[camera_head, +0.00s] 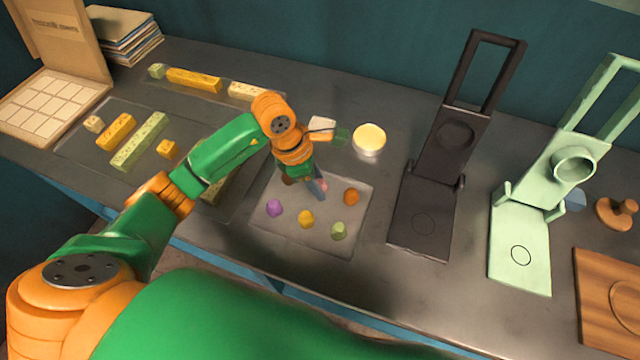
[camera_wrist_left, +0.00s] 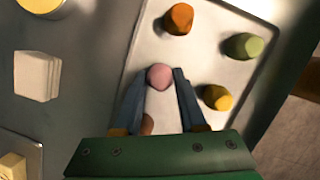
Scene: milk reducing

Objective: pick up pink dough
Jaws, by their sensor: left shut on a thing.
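The pink dough (camera_wrist_left: 159,77) is a small round lump between the fingertips of my left gripper (camera_wrist_left: 160,80) in the left wrist view. The fingers are shut on it. In the head view the left gripper (camera_head: 319,188) is low over the pale tray (camera_head: 345,235), and a bit of the pink dough (camera_head: 321,186) shows at its tips. I cannot tell whether the dough still touches the tray. My right gripper is not in view.
On the tray lie purple (camera_head: 274,207), yellow (camera_head: 306,218), green (camera_head: 338,230) and orange (camera_head: 351,197) lumps; a brown one is partly hidden. A dark press (camera_head: 425,215) and a mint press (camera_head: 520,250) stand to the right. A round cream-topped container (camera_head: 369,140) stands behind.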

